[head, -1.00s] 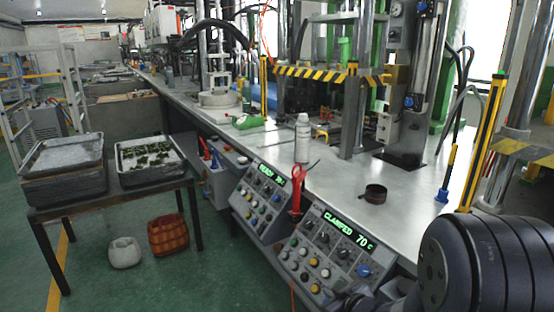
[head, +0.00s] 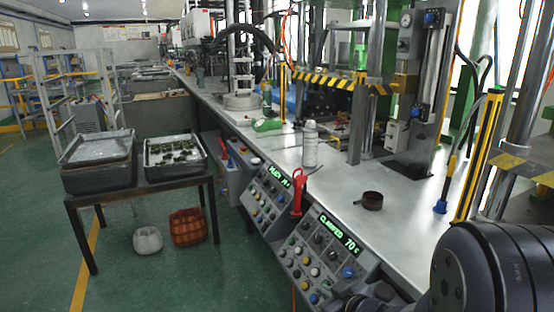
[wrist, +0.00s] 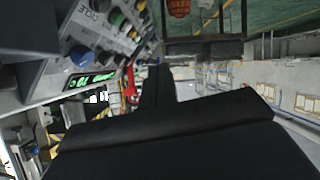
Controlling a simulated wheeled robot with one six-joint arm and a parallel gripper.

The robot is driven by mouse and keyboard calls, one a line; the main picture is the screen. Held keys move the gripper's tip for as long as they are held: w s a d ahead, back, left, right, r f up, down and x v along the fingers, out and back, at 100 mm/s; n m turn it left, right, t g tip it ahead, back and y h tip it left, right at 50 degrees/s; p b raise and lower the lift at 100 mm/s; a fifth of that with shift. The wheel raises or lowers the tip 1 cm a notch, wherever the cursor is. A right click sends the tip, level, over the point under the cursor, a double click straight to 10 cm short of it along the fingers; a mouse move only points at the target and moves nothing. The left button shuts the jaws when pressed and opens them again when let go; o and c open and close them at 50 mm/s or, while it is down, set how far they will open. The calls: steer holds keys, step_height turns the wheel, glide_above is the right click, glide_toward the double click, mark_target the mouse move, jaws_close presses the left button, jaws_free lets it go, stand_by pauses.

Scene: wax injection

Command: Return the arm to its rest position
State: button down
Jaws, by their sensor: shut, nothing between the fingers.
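My gripper (wrist: 158,85) shows in the wrist view as a dark shape reaching up from the bottom, with its narrow fingers together and nothing between them. It is apart from the bench and the control panel (wrist: 105,40), which lies to its left in that view. In the head view my dark arm link fills the lower right corner, beside the front of the control panel (head: 318,250). My gripper itself does not show in the head view.
A press with a striped bar (head: 325,80) stands behind. Two trays (head: 98,178) (head: 180,170) sit on a table at left.

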steer(key=s+a+r+y+p, duration=0.1)
steer(key=s+a+r+p, duration=0.1)
steer(key=r, duration=0.4)
steer(key=s+a+r+y+p, duration=0.1)
steer(key=s+r+p, duration=0.2)
steer(key=r+p, duration=0.2)
steer(key=shift+s+a+r+g+y+p, duration=0.2)
steer(key=shift+a+r+g+y+p, duration=0.15)
steer(key=shift+r, duration=0.2)
